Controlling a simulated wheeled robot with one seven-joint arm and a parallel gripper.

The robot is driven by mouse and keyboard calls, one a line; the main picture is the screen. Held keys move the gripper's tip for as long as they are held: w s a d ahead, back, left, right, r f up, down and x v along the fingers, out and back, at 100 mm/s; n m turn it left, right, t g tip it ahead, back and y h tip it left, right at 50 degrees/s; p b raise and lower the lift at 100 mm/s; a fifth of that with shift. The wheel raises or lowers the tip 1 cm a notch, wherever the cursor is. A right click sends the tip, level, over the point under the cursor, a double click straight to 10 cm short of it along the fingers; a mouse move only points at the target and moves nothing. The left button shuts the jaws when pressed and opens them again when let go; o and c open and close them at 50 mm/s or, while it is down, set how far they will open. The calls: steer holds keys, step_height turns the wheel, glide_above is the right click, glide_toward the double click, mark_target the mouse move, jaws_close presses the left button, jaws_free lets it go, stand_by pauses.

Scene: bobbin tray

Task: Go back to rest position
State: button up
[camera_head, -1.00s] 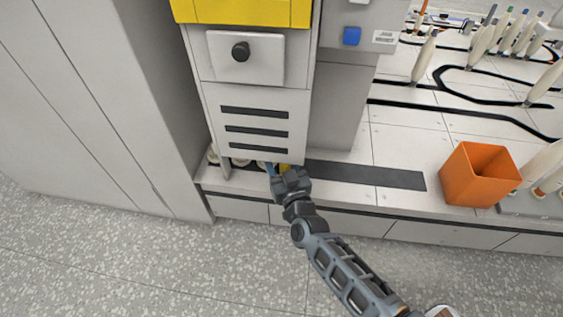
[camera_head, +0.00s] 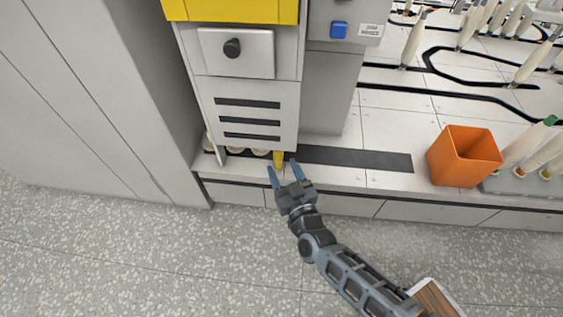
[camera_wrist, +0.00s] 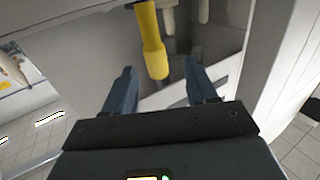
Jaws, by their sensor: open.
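My gripper (camera_head: 283,171) is open and empty in the head view, just in front of the machine's lower edge, with its blue fingers spread. A yellow bobbin-like piece (camera_head: 278,160) shows under the machine, a little beyond the fingertips. In the wrist view the yellow piece (camera_wrist: 153,45) hangs past and between the open fingers (camera_wrist: 158,85), apart from them. My arm reaches up from the lower right over the floor.
The grey machine (camera_head: 248,110) with a yellow top stands above a low ledge. Pale round ends (camera_head: 235,151) show beneath it. An orange bin (camera_head: 463,157) and pale bobbins (camera_head: 527,142) stand to the right. The speckled floor (camera_head: 130,260) in front is clear.

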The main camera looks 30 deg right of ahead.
stand_by(0.4)
steer(key=s+r+n+g+y, duration=0.1)
steer(key=s+r, duration=0.5)
steer(key=s, duration=0.5)
steer(key=s+r+y, duration=0.1)
steer(key=s+r, duration=0.4)
steer(key=s, duration=0.6)
steer(key=s+r+n+g+y, duration=0.1)
steer(key=s+r, duration=0.5)
steer(key=s, duration=0.5)
steer(key=s+r+p, duration=0.1)
steer(key=r+p, duration=1.3)
steer(key=r, duration=0.3)
steer(key=s+r+g+p, duration=0.1)
steer(key=s+r+p, duration=0.1)
steer(key=r+p, duration=1.2)
step_height(320, 180, up, 5)
steer(key=shift+s+f, duration=0.2)
steer(key=shift+s, duration=0.05)
